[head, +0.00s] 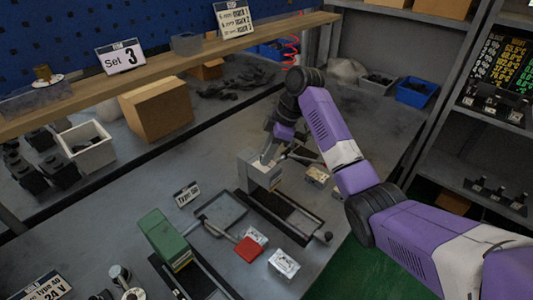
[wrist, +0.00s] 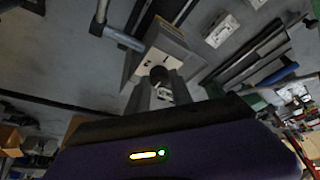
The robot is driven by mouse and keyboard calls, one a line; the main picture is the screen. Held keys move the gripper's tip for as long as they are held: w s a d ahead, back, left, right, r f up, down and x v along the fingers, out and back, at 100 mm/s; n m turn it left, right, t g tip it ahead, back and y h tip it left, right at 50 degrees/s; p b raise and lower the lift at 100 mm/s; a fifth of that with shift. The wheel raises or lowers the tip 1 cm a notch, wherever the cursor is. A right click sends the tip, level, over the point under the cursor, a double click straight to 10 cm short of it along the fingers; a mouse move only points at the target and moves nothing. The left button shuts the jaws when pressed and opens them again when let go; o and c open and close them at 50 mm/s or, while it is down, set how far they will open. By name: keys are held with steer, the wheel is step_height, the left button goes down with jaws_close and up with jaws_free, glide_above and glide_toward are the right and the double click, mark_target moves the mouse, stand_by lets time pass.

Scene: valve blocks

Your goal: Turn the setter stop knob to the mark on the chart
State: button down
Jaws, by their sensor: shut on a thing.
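A light grey valve block (head: 262,175) stands on a dark rail fixture on the bench; its pale face also shows in the wrist view (wrist: 168,45). My gripper (head: 280,150) reaches down to this block. In the wrist view my gripper (wrist: 160,88) is shut on a small dark round knob (wrist: 158,73) on the block's face. The fingers hide part of the knob, and I cannot read its angle or any scale. A white card reading "Set 3" (head: 124,58) stands on the wooden shelf.
Small pale boxes (head: 284,264) sit near the rail. A second card (head: 234,18) with several lines stands on the shelf (head: 180,64).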

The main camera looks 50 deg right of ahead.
steer(key=c, duration=1.1)
jaws_free()
steer(key=shift+c, duration=0.2)
steer(key=v, duration=0.7)
steer(key=shift+d+r, duration=0.2)
steer(key=shift+r, duration=0.15)
steer(key=shift+s, duration=0.15)
